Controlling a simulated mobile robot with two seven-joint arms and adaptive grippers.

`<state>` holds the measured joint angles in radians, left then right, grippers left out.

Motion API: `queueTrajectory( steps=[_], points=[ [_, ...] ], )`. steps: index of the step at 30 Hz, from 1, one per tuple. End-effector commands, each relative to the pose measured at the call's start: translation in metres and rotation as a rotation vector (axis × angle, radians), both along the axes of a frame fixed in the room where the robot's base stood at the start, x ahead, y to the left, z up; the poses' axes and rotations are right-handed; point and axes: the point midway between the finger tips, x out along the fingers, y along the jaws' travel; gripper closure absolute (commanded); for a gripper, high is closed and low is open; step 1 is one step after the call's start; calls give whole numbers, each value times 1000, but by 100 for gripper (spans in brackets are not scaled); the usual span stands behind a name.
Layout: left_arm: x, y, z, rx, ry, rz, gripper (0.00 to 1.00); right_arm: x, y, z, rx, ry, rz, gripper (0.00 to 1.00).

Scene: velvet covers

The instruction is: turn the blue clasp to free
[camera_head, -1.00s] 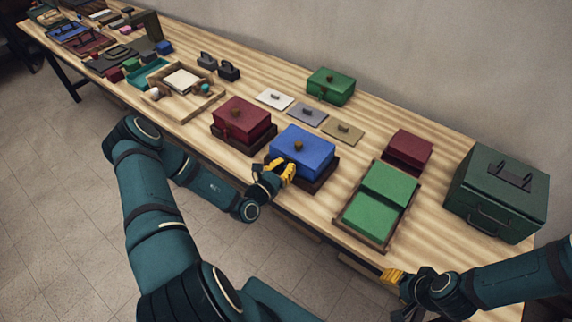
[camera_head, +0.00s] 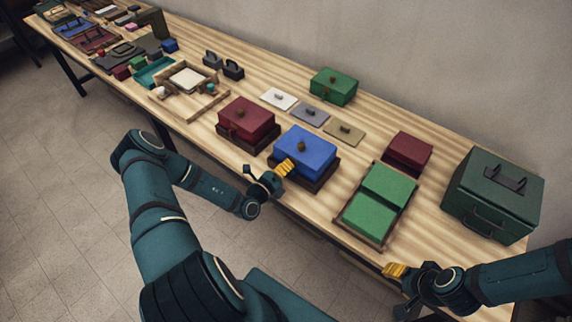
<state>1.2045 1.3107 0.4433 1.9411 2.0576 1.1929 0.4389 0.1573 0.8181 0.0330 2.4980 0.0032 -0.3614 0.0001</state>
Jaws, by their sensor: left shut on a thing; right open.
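The blue box (camera_head: 313,150), lid down with a brown knob (camera_head: 301,146) on top, sits on a dark base (camera_head: 322,181) near the table's front edge. My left gripper (camera_head: 285,167) is at the box's front face, rolled so its yellow fingers look stacked as one. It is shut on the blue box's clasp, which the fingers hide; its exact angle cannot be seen. My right gripper (camera_head: 394,270) is open and empty by the front edge at the right, away from the box.
A dark red box (camera_head: 248,117) stands close on the left. Flat plates (camera_head: 311,113) and a green box (camera_head: 334,86) lie behind.

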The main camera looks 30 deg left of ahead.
Motion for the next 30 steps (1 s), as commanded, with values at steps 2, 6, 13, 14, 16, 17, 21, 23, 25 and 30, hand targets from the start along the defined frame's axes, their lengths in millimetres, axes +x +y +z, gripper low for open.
queueTrajectory(
  steps=[2,6,13,14,16,17,21,23,25,30],
  points=[
    [0,1,-1,-72,5,1,100,0,0,2,0,0,0,53],
    [0,2,-3,-197,14,1,100,0,0,2,1,0,0,53],
    [0,2,-7,-367,27,0,100,0,0,3,1,0,0,53],
    [0,2,-7,-385,29,0,100,0,0,3,1,0,0,53],
    [0,2,-8,-423,32,0,100,0,0,3,1,0,0,53],
    [0,2,-8,-438,33,1,100,0,0,3,1,0,0,53],
    [0,3,-9,-489,37,0,100,0,0,2,1,0,0,53],
    [0,3,-9,-504,40,0,100,0,0,2,1,0,0,53],
    [0,3,-9,-516,41,0,100,0,0,2,0,0,0,53],
    [0,3,-9,-532,42,0,100,0,0,2,0,0,0,53]
  ],
)
